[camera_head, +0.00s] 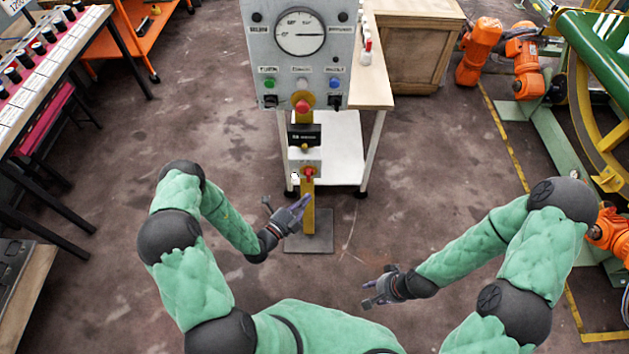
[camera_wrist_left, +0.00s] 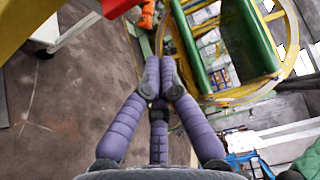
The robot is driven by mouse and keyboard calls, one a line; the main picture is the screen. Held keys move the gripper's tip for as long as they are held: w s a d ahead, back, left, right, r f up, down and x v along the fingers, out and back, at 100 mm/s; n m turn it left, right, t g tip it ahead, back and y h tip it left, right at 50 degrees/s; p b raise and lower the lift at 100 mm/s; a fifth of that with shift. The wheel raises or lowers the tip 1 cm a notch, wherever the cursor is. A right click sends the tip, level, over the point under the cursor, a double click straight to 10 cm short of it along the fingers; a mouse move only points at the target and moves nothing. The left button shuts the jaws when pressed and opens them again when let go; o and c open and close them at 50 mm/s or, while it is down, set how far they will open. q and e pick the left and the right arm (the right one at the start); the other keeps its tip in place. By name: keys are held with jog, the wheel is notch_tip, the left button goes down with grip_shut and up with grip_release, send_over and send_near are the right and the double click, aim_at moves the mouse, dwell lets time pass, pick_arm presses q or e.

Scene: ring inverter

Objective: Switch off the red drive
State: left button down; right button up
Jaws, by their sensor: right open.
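Lower on the post is a small light box with a red rotary knob (camera_head: 308,173); which of these belongs to the red drive I cannot tell. My right gripper (camera_head: 375,288) is open and empty, above the floor lower right.
A black labelled box (camera_head: 304,135) is on the post above the knob. A white-shelved table (camera_head: 340,160) stands behind the post. A wooden cabinet (camera_head: 420,50) and orange robot arms (camera_head: 480,50) are at the back right. The floor around the post's base plate (camera_head: 309,245) is clear.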

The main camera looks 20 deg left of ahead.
aim_at(309, 175)
pick_arm(q)
jog(key=shift+w, duration=0.1)
jog(key=w+b, duration=0.3)
jog(key=w, duration=0.5)
dwell(0.5)
